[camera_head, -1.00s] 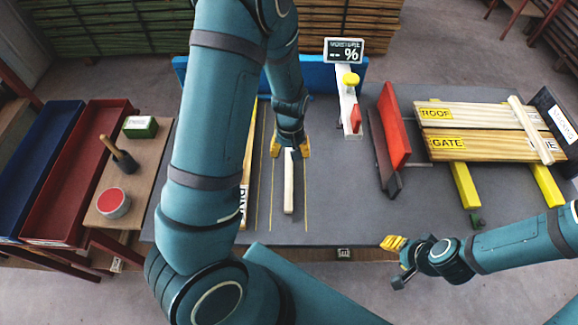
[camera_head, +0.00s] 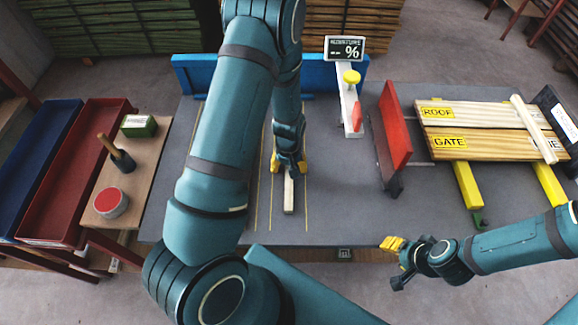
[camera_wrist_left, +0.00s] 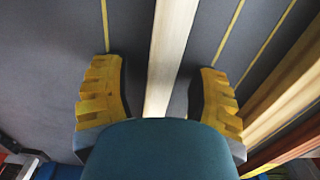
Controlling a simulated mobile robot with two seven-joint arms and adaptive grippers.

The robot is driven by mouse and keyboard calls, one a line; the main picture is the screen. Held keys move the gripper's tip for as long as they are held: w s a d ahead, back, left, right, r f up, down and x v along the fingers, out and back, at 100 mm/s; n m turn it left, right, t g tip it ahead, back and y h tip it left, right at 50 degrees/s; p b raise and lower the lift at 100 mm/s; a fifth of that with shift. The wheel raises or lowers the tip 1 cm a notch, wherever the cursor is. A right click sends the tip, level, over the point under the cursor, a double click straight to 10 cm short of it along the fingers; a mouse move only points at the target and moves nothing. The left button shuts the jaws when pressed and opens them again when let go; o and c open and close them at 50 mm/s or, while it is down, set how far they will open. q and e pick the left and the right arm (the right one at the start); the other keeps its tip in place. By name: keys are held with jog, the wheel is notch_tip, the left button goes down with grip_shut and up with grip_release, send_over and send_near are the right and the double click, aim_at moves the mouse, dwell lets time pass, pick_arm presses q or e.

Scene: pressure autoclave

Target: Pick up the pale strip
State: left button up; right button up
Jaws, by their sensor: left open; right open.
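The pale strip (camera_head: 289,194) lies lengthwise on the grey tabletop, between thin yellow lines. Its far part is hidden under my left gripper in the head view. My left gripper (camera_head: 288,165) is open over the strip, with a yellow finger on each side. In the left wrist view the strip (camera_wrist_left: 169,55) runs between the two spread fingers, apart from both. I cannot tell how high the fingertips are above the table. My right gripper (camera_head: 394,262) is open and empty off the table's front edge.
A wooden board (camera_wrist_left: 285,100) lies beside the strip. A moisture display (camera_head: 345,49) and white stand (camera_head: 350,115) are at the back. A red upright plate (camera_head: 395,125) and labelled boards (camera_head: 480,148) are right. A mallet (camera_head: 122,158) and red-topped tin (camera_head: 111,203) are left.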

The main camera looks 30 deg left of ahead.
pick_arm(q)
grip_shut()
